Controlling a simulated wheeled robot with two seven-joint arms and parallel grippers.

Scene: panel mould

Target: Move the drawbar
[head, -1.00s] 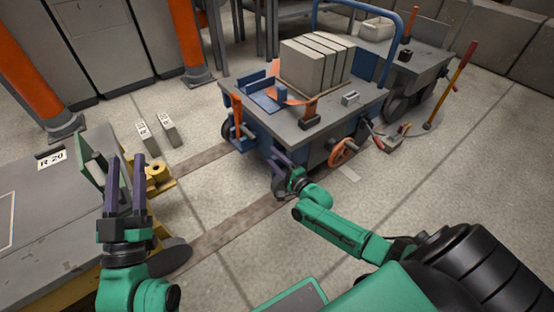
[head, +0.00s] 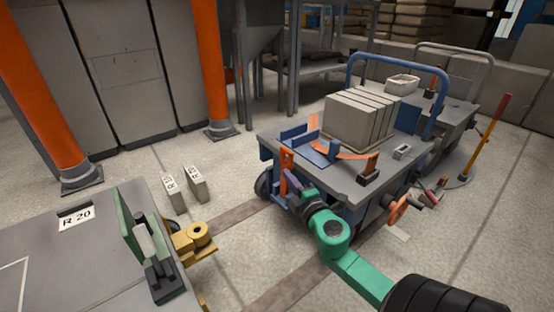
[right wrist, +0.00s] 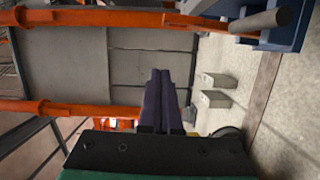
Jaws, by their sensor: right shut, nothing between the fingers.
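The orange drawbar (head: 286,166) stands folded up against the near left end of the blue cart (head: 350,195). In the right wrist view an orange bar with a grey cylindrical end (right wrist: 262,22), which looks like the drawbar, crosses the top right. My right gripper (head: 293,182) is beside the drawbar in the head view, partly hidden by its own wrist. In the right wrist view its purple fingers (right wrist: 158,74) are together with nothing between them, apart from the bar. Whether it touches the drawbar in the head view is unclear. My left gripper is out of view.
A yellow coupling with a hole (head: 196,237) juts from the grey R 20 platform (head: 80,265) at left. Two grey blocks (head: 185,186) lie on the floor between platform and cart. Grey slabs (head: 358,120) stand on the cart. Orange posts (head: 210,65) rise behind.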

